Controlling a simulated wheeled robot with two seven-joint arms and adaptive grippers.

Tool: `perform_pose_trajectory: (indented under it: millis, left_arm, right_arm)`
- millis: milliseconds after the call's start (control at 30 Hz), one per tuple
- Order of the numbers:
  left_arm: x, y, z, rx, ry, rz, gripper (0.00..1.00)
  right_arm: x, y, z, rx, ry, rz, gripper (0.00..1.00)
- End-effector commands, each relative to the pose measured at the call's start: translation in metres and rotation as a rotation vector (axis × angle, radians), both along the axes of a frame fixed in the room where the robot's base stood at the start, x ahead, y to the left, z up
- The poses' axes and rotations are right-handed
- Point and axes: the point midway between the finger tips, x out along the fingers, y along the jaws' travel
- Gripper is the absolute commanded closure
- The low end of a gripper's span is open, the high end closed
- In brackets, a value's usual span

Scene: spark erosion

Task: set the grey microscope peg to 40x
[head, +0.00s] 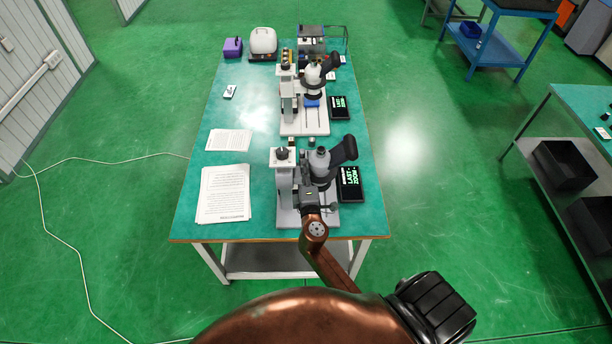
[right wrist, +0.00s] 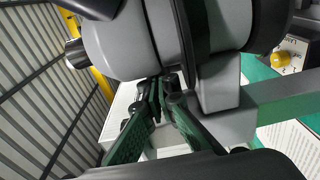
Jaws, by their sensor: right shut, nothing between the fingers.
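The near grey microscope (head: 284,190) stands at the front of the green table, its black eyepieces tilted up to the right. Its peg is too small or hidden to make out in the head view, so its setting cannot be read. My right gripper (head: 308,188) is at the front of this microscope's head. In the right wrist view its green fingers (right wrist: 163,88) are shut and empty, their tips close under the large rounded grey microscope body (right wrist: 125,45). Whether they touch it I cannot tell. My left gripper is not in view.
A black display (head: 350,184) reading "LAST ZOOM" lies right of the near microscope. A second, whiter microscope (head: 290,108) with its own display (head: 339,107) stands behind. Paper sheets (head: 223,194) lie left. A purple box (head: 232,47) and white device (head: 263,41) stand at the back.

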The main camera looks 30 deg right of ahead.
Motion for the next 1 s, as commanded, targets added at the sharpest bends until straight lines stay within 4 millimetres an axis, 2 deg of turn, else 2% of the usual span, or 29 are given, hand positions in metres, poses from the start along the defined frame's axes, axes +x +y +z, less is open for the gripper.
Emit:
perform_pose_trajectory:
  millis: [200,600,1000]
  left_arm:
    - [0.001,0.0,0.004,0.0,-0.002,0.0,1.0]
    - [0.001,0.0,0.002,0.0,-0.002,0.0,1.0]
    - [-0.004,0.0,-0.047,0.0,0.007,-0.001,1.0]
  right_arm:
    - [0.014,-0.007,0.0,0.0,0.001,0.0,1.0]
    - [0.016,-0.007,-0.001,0.001,0.0,-0.009,1.0]
    - [0.029,-0.02,-0.006,0.002,-0.001,-0.316,1.0]
